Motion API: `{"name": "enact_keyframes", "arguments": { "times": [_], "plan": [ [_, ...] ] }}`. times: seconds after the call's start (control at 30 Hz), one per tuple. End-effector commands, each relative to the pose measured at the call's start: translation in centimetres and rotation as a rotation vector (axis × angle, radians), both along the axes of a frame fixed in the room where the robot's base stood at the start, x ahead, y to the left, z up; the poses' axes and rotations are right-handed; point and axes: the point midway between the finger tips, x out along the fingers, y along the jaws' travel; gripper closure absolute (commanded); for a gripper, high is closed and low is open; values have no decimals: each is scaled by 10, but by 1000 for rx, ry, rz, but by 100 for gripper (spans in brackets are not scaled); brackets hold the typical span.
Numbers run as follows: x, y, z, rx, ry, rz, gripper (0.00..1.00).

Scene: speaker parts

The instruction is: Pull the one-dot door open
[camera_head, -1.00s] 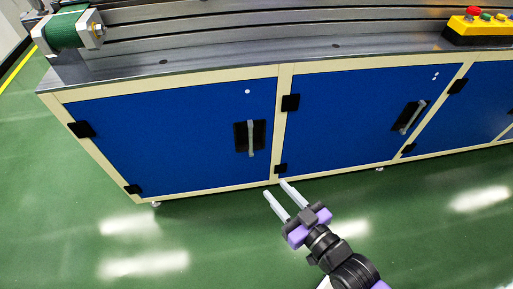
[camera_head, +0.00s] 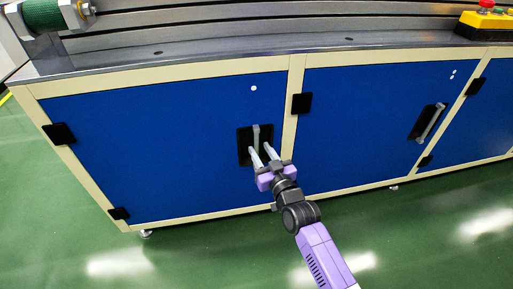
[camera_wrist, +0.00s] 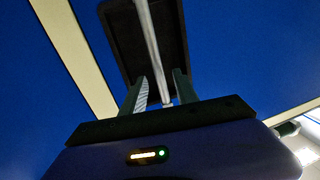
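The one-dot door (camera_head: 160,145) is the blue left door, with a single white dot near its top right corner. It looks shut, flush with the cream frame. Its grey vertical bar handle (camera_head: 256,134) sits on a black recessed plate at the door's right side. My gripper (camera_head: 261,149) is at the lower part of this handle, with its two pale fingers apart. In the wrist view, the handle bar (camera_wrist: 149,40) runs down into the gap between the open fingers (camera_wrist: 158,88). I see no finger closed on the bar; contact cannot be told.
The two-dot door (camera_head: 365,125) stands to the right, shut, with its own slanted-looking handle (camera_head: 430,122). Black hinges (camera_head: 59,134) are on the one-dot door's left edge. A grey worktop (camera_head: 200,52) overhangs above. Green floor (camera_head: 190,255) in front is clear.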

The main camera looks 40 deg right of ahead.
Motion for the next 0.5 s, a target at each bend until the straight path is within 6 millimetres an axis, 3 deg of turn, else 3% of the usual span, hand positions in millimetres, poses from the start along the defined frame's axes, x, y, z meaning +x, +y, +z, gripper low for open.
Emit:
{"name": "enact_keyframes", "arguments": {
  "times": [0.2,0.5],
  "plan": [
    [26,-11,-2,0,-1,-1,64],
    [35,-15,0,-1,1,0,64]
  ]
}}
